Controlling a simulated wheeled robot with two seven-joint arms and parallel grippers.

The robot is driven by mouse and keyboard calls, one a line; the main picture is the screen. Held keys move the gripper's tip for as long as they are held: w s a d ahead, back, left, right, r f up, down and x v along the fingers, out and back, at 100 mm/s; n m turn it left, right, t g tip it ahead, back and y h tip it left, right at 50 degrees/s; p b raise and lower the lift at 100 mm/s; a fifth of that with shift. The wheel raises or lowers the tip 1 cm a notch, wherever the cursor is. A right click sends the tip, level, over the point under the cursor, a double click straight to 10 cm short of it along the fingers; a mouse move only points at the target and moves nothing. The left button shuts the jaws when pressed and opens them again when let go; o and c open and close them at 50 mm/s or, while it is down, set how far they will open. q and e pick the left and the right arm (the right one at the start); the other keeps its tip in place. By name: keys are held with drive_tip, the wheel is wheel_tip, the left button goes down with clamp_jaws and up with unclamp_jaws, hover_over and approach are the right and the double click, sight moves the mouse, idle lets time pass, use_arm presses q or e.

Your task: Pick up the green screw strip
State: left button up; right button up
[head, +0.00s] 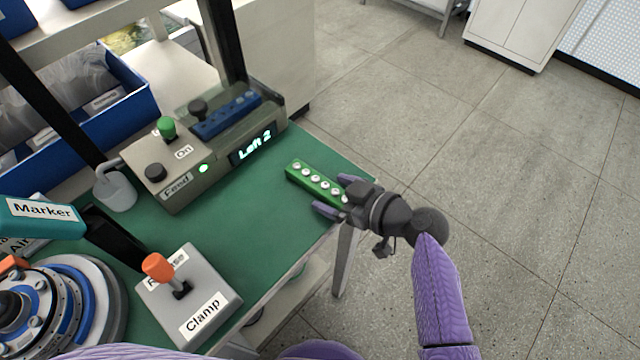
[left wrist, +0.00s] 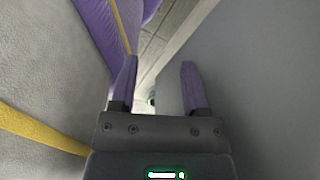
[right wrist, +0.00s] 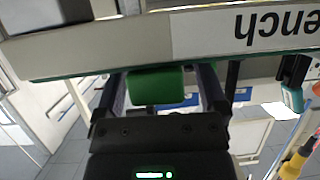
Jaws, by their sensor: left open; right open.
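The green screw strip (head: 314,181) holds a row of several silver screws and lies near the right edge of the green work surface. My right gripper (head: 336,196) is open at the strip's near right end, with one finger on each side of it. In the right wrist view the strip's green end (right wrist: 157,85) sits between the two open fingers (right wrist: 165,95). I cannot tell whether the fingers touch it. My left gripper (left wrist: 158,85) is open and empty in the left wrist view, close to a grey surface. It does not show in the head view.
The feed box (head: 185,170) with a "Left 2" display stands behind the strip, holding a blue strip (head: 227,115). The clamp box (head: 188,297) with an orange-topped lever is at the front. A round motor fixture (head: 62,305) is at left. The table surface around the strip is clear.

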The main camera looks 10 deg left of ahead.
clamp_jaws()
idle(0.4)
